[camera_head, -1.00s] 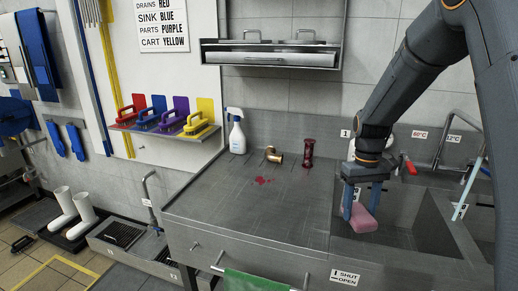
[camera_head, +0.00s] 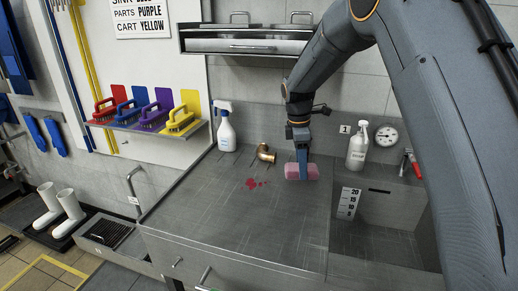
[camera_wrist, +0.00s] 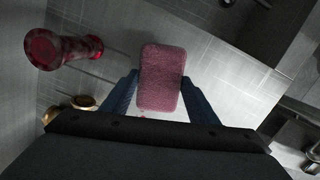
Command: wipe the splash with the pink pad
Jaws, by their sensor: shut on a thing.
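The pink pad (camera_head: 301,172) is held in my gripper (camera_head: 302,160), a little above or at the steel counter; I cannot tell if it touches. In the wrist view the pad (camera_wrist: 162,78) sits between the two blue fingers of my gripper (camera_wrist: 162,90). In the wrist view the splash is mostly hidden behind the pad and my gripper.
A brass elbow (camera_head: 265,153) and a white spray bottle (camera_head: 227,128) stand behind the splash. A dark red spool-shaped piece (camera_wrist: 60,48) is near the pad in the wrist view. A sink basin (camera_head: 385,215) and a white bottle (camera_head: 357,147) are right. The front counter is clear.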

